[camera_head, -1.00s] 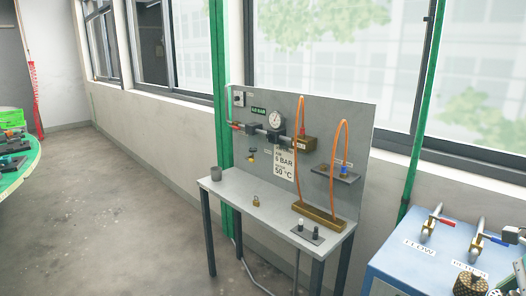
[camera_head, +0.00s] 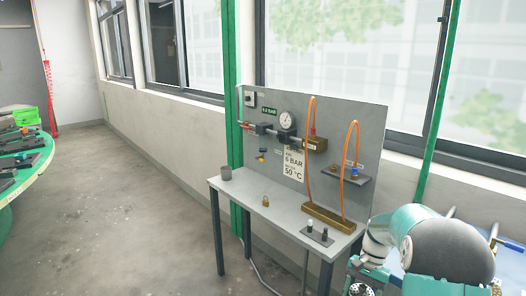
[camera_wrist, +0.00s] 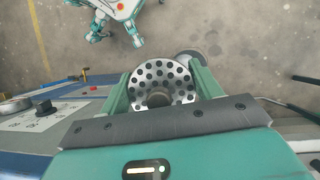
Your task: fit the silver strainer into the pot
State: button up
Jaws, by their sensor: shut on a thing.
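The silver strainer (camera_wrist: 147,74), a round metal piece with many dark holes and a central opening, is in the wrist view. It sits between the two green fingers of my gripper (camera_wrist: 158,88), which is shut on it. A small grey cup (camera_head: 226,173) stands upright on the left end of the bench. I cannot tell whether it is the pot. Part of a grey round thing (camera_wrist: 190,56) shows just behind the strainer in the wrist view, unclear.
The grey bench (camera_head: 260,212) carries an upright panel with a gauge (camera_head: 287,120), orange hoses (camera_head: 309,150) and a brass block (camera_head: 328,218). A blue cabinet (camera_head: 509,258) is mostly behind my arm. A green round table (camera_head: 30,175) stands left; the floor between is clear.

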jog(key=w+a+f+n+g+h, duration=0.1)
jog(key=w+a+f+n+h, duration=0.2)
jog(key=a+f+n, duration=0.5)
jog(key=w+a+f, duration=0.1)
jog(key=a+f, duration=0.4)
jog(key=a, duration=0.2)
jog(key=shift+w+a+n, duration=0.2)
jog(key=shift+a+n, duration=0.1)
jog(key=shift+a, duration=0.1)
jog(key=shift+s+d, duration=0.1)
